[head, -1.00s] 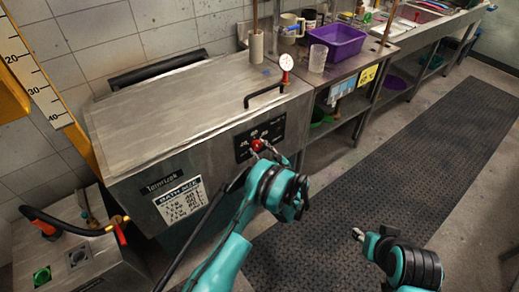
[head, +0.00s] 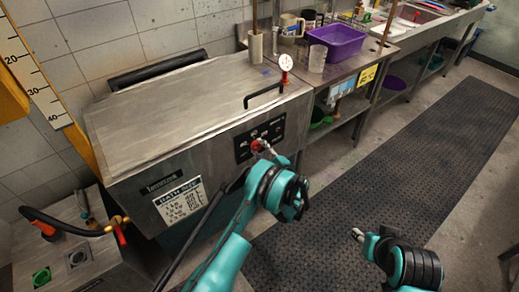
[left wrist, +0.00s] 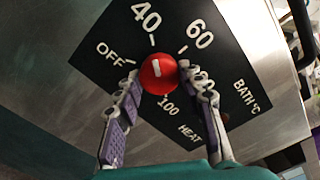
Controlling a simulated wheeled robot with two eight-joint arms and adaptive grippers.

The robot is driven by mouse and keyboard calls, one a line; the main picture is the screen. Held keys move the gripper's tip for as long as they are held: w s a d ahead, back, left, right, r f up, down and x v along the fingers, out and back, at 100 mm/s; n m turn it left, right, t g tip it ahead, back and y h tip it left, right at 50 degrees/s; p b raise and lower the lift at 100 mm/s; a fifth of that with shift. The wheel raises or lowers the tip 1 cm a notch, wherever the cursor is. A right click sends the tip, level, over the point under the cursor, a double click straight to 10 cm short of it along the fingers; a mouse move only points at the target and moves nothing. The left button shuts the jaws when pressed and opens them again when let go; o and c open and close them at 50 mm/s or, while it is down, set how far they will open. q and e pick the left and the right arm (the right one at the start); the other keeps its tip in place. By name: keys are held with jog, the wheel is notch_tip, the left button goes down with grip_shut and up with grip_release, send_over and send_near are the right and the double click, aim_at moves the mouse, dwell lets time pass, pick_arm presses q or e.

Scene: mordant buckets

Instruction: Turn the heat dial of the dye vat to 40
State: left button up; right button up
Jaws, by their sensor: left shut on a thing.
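The dye vat (head: 190,120) is a steel box with a flat lid. Its front has a black panel with a red heat dial (head: 257,146). In the left wrist view the dial (left wrist: 158,78) sits among the marks OFF, 40, 60 and 100; a finger partly covers another mark. Its short white line points up, roughly toward the 40 tick. My left gripper (head: 265,149) is shut on the dial, with one finger on each side of it in the left wrist view. My right gripper (head: 358,236) hangs over the floor mat, away from the vat; its opening is unclear.
A black lid handle (head: 264,96) and a round white gauge (head: 286,63) are above the panel. A steel bench with a purple tub (head: 337,40) and a clear beaker (head: 317,60) stands to the right. Black matting (head: 400,170) covers open floor.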

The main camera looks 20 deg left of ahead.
dwell(0.4)
pick_arm(q)
jog(key=o, duration=1.2)
jog(key=shift+c, duration=0.2)
jog(key=v, duration=1.2)
